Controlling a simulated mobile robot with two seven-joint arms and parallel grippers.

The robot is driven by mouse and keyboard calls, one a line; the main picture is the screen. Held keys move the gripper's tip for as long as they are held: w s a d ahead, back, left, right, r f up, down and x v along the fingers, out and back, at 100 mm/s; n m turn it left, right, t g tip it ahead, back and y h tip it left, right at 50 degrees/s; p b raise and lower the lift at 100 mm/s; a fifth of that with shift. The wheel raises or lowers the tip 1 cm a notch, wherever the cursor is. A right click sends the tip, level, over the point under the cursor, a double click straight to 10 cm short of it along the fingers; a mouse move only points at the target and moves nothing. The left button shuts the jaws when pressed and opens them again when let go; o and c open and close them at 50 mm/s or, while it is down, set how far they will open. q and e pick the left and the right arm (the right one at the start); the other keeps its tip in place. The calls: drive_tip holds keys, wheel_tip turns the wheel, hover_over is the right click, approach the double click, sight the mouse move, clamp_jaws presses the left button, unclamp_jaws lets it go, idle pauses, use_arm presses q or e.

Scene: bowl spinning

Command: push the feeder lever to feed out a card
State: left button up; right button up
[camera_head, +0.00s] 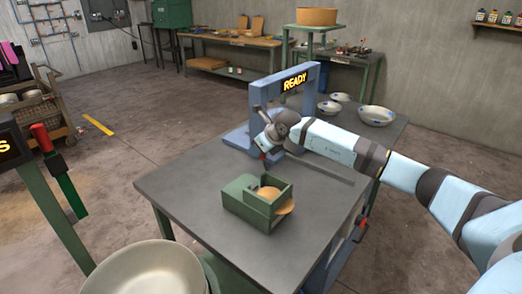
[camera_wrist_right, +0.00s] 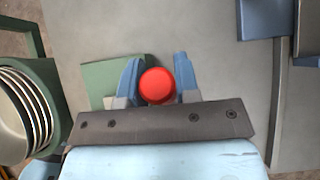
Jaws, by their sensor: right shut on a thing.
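The green feeder box (camera_head: 245,207) sits on the grey table, with a tan rounded piece (camera_head: 286,206) showing at its right side. Its green top (camera_wrist_right: 108,75) also shows in the wrist view, beyond my fingers. My right gripper (camera_head: 264,152) is above the table, behind the feeder in the head view. In the wrist view its blue fingers (camera_wrist_right: 157,84) are shut on a red round knob (camera_wrist_right: 157,85), seen end-on. What the knob is fixed to is hidden, so I cannot tell whether it is the feeder lever. My left gripper is not in view.
A blue frame (camera_head: 253,98) with a READY sign stands at the table's back. Several patterned bowls (camera_head: 376,115) are at the back right. A large pale bowl (camera_head: 145,270) is at the front left, near a post with a red-handled lever (camera_head: 41,138). The table's left part is clear.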

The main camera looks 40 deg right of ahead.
idle(0.3)
drive_tip(key=shift+s+d+r, duration=0.2)
drive_tip(key=shift+s+d, duration=0.05)
drive_tip(key=shift+s, duration=0.55)
drive_tip(key=shift+s+d+r, duration=0.2)
drive_tip(key=shift+s, duration=0.65)
drive_tip(key=shift+s+d+f, duration=0.1)
drive_tip(key=shift+s+d, duration=0.1)
drive_tip(key=shift+s, duration=0.35)
drive_tip(key=shift+s+d, duration=0.15)
drive_tip(key=shift+s, duration=0.4)
drive_tip(key=shift+s+d, duration=0.1)
drive_tip(key=shift+s, duration=0.3)
